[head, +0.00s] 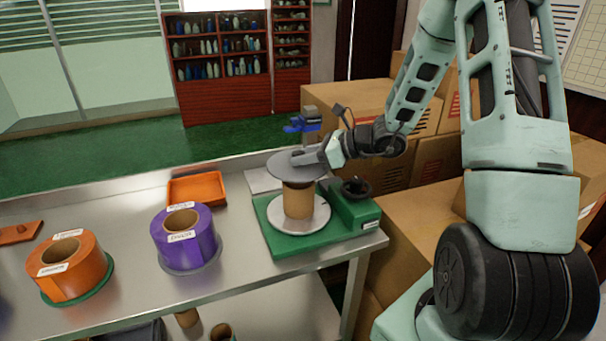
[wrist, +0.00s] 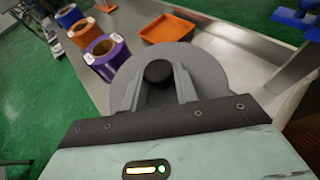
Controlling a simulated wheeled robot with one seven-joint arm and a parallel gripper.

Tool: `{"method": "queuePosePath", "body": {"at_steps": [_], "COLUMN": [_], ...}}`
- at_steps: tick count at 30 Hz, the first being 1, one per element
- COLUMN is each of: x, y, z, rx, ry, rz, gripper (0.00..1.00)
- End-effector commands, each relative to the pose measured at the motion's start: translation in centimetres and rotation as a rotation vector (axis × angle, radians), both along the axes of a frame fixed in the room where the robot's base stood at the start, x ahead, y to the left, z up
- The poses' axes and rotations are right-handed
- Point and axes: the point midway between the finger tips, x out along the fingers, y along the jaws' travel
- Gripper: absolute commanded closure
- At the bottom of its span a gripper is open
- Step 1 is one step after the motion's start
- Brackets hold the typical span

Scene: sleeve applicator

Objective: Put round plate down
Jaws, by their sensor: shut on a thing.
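The round plate (head: 285,166) is a flat grey disc with a dark knob (wrist: 158,73) at its centre, seen in the wrist view. My gripper (head: 312,158) is shut on this knob, with one finger on each side. In the head view the plate is directly above a brown cardboard core (head: 298,201) and looks slightly tilted. I cannot tell whether the plate touches the core's top. The core stands on a light round disc (head: 318,222) on the green applicator base (head: 278,243). In the wrist view the plate (wrist: 208,72) hides the core.
A purple roll (head: 204,245) and an orange roll (head: 88,270) stand on the metal table (head: 150,288) to the left. An orange tray (head: 197,188) lies behind them. A black handwheel (head: 356,187) is close right of the core. Cardboard boxes (head: 425,210) stand at the right.

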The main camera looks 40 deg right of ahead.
Motion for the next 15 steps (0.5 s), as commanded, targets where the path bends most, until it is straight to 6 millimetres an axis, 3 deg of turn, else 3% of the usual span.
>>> {"method": "queuePosePath", "body": {"at_steps": [9, 15], "x": [0.1, 0.1], "y": [0.0, 0.0], "z": [-4.0, -4.3], "rx": [0.001, 0.000], "ry": [0.000, -0.002], "rz": [0.000, -0.001], "gripper": [0.99, 0.99]}}
